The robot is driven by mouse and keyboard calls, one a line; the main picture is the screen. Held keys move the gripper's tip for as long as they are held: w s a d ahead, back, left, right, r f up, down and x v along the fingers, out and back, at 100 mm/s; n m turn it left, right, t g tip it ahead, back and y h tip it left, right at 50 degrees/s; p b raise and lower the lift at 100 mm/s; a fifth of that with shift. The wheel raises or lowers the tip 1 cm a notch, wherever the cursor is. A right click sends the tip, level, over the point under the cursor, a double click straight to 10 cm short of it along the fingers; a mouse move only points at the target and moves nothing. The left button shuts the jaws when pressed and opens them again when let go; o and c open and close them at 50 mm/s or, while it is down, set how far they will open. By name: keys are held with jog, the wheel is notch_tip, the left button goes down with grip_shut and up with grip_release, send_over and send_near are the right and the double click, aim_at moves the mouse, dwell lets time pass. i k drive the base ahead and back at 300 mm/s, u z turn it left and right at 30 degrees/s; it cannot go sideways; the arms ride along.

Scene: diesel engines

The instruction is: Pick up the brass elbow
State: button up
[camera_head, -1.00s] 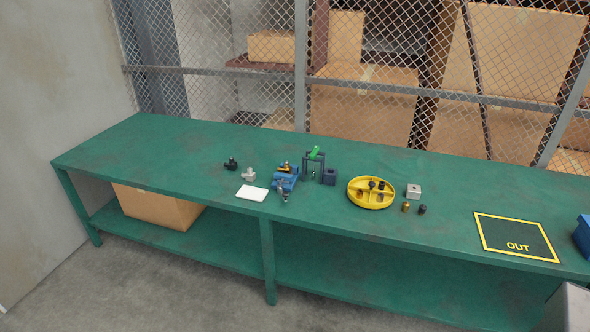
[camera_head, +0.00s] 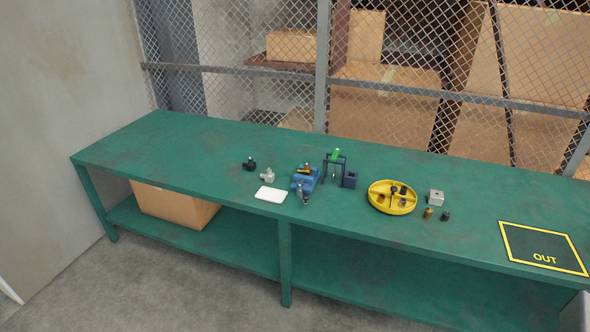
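A small brass-coloured piece (camera_head: 305,168) sits at the top of the blue vise (camera_head: 305,180) on the green bench. It may be the brass elbow, but it is too small for its shape to be certain. Another small brass-coloured piece (camera_head: 428,213) stands upright on the bench, in front of the yellow tray's right side; it looks more like a short cylinder. My gripper is not in view.
On the green bench (camera_head: 420,165) are a black fitting (camera_head: 249,163), a grey fitting (camera_head: 267,175), a white pad (camera_head: 270,194), a dark frame with a green top (camera_head: 335,156), a divided yellow tray (camera_head: 376,200), a pale block (camera_head: 436,197) and an OUT mat (camera_head: 541,258). Mesh fencing stands behind.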

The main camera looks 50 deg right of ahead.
aim_at(307, 171)
jog(key=i, duration=0.85)
jog(key=z, duration=0.05)
